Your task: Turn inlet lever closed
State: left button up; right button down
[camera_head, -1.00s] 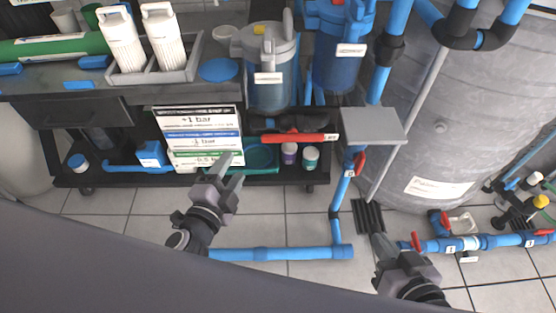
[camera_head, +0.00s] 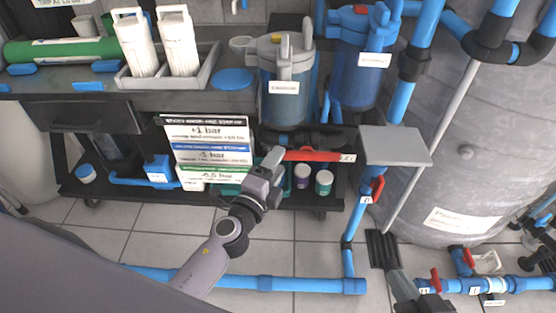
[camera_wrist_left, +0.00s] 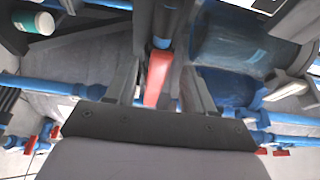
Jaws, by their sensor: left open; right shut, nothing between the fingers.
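A long red lever (camera_head: 318,156) lies roughly level below the clear filter housings in the head view. My left gripper (camera_head: 272,163) is at its left end, partly hiding it and the pipework behind. In the left wrist view the red lever (camera_wrist_left: 158,76) shows between the two fingers of my left gripper (camera_wrist_left: 160,85), which are open, one on each side of it. Whether they touch it cannot be told. My right gripper (camera_head: 398,283) is low at the right, partly cut off by the bottom edge, apart from the levers, shut and empty.
A sign with pressure labels (camera_head: 208,150) stands left of the lever. A grey box (camera_head: 395,145) sits on its right, and a smaller red valve lever (camera_head: 377,188) is below that. Two small jars (camera_head: 324,182) stand beneath. A large grey tank (camera_head: 470,150) fills the right.

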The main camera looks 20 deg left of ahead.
pick_arm(q)
jog(key=shift+w+d, duration=0.1)
jog(key=shift+w, duration=0.55)
